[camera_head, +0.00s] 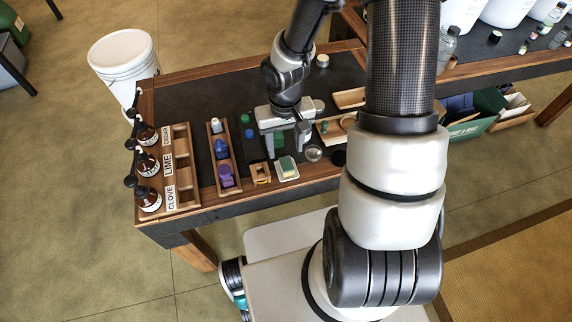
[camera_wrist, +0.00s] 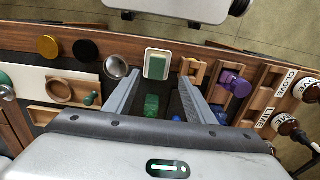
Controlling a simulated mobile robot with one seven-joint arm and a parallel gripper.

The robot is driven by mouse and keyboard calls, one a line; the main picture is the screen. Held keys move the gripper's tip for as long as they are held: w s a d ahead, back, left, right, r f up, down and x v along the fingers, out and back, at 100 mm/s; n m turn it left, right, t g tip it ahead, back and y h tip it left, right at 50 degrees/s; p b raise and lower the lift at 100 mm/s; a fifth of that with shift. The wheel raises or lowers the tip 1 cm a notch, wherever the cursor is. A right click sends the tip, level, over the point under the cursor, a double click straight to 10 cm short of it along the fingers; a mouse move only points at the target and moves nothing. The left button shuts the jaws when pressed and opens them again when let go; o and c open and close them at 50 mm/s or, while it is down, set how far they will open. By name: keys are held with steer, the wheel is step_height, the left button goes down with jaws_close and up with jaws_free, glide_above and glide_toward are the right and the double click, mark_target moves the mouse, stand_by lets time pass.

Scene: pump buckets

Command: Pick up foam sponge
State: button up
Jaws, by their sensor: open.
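The foam sponge (camera_head: 287,166), green and pale yellow-white, lies on a small white dish (camera_head: 289,177) near the table's front edge. In the wrist view the sponge (camera_wrist: 157,65) shows as a green block in a pale dish, just beyond my fingertips and roughly centred between them. My gripper (camera_head: 286,144) is above the table, slightly behind the sponge, pointing down. Its two fingers stand wide apart in the wrist view (camera_wrist: 160,78), with nothing held between them. The sponge is not touched, as far as I can see.
Left of the sponge are a small wooden holder (camera_head: 261,173), a tray with blue and purple items (camera_head: 225,176) and a rack with brown pump bottles (camera_head: 149,199). A round metal lid (camera_head: 313,153) is close on the right. A white bucket (camera_head: 122,60) stands behind left.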

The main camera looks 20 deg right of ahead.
glide_above(287, 163)
steer(key=f, duration=0.4)
steer(key=shift+s+a+b, duration=0.3)
steer(key=shift+a, duration=0.05)
steer(key=shift+w+d+f+b, duration=0.15)
steer(key=shift+f+b, duration=0.05)
steer(key=shift+f, duration=1.2)
steer(key=shift+w+d+f+b, duration=0.1)
steer(key=shift+w+f+b, duration=0.1)
steer(key=shift+f, duration=1.2)
steer(key=c, duration=1.1)
steer(key=shift+r, duration=0.1)
